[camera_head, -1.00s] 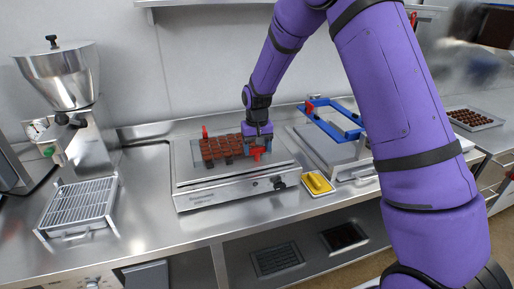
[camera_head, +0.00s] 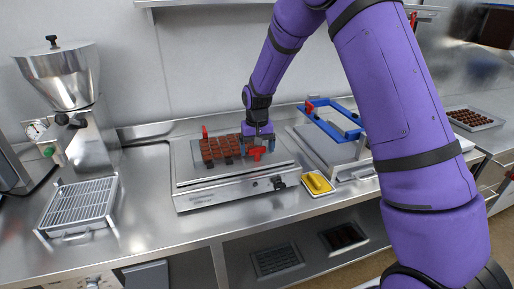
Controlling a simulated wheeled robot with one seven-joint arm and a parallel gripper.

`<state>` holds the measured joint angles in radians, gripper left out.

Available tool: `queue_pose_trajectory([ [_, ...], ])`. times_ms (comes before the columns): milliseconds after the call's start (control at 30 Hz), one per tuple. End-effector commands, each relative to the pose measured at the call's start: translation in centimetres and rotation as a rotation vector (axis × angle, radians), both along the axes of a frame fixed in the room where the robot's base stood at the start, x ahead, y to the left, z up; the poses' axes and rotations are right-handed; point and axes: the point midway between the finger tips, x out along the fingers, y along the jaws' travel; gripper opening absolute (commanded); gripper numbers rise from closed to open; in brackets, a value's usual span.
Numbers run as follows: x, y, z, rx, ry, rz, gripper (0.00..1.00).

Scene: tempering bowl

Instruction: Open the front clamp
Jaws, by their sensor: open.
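A brown chocolate mould (camera_head: 221,147) with several cavities lies on a flat steel machine (camera_head: 235,190). One red clamp (camera_head: 257,152) sits at the mould's right, near edge, and appears to be the front one. Another red clamp (camera_head: 205,132) stands upright at the far left edge. My gripper (camera_head: 258,146) is open, pointing down right above and behind the front clamp. Its fingers are small and partly hidden in this view, so I cannot tell whether they touch the clamp.
A blue frame (camera_head: 336,119) with a red part stands on another steel unit at right. A yellow item (camera_head: 318,183) lies between the units. A wire rack (camera_head: 78,206) and a steel hopper (camera_head: 62,75) are at left.

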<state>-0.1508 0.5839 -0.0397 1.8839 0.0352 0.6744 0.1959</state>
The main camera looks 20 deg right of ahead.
Motion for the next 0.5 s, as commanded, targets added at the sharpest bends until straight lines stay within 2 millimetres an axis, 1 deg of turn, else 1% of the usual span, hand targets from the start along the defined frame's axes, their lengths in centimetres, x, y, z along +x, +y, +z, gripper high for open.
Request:
queue_pose_trajectory([
  [67, 0.0, 0.0, 0.2, 0.000, -0.001, 0.000, 0.92],
  [167, 0.1, 0.0, 1.0, 0.000, -0.003, 0.001, 0.92],
  [267, 0.1, 0.0, 2.5, 0.001, -0.004, 0.001, 0.92],
  [500, 0.1, 0.0, 7.1, 0.001, -0.004, 0.000, 0.92],
])
